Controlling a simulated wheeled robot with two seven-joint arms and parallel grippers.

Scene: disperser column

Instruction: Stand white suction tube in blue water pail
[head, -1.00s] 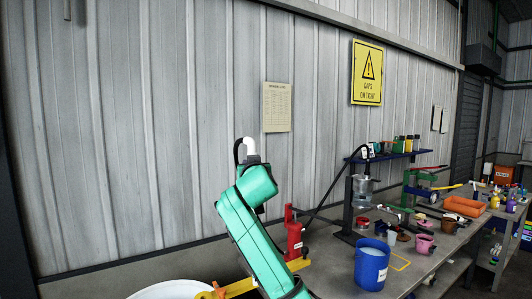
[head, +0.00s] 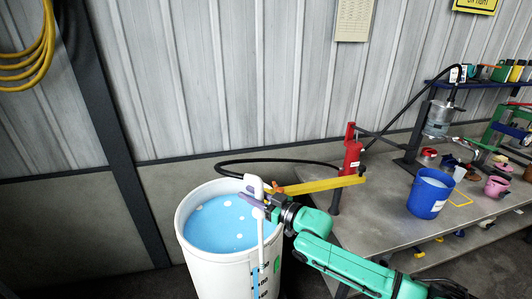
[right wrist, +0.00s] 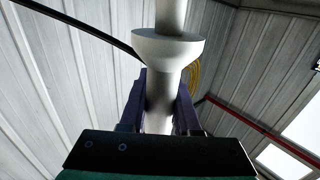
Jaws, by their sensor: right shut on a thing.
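The white suction tube (head: 262,228) hangs roughly upright from its bent top, with a black hose attached. My right gripper (head: 258,200) is shut on the tube near its top. In the right wrist view, the purple fingers (right wrist: 160,105) close around the white tube (right wrist: 170,15) just below its wide collar. The blue pail (head: 430,192), with a white label, stands on the bench at right. My left gripper is not in view.
The white drum (head: 212,272) holds light blue liquid (head: 215,222). A red pump (head: 352,155) with a yellow bar (head: 325,184) stands at the corner of the grey bench (head: 380,232). The black hose (head: 285,160) runs behind. Bench space left of the pail is clear.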

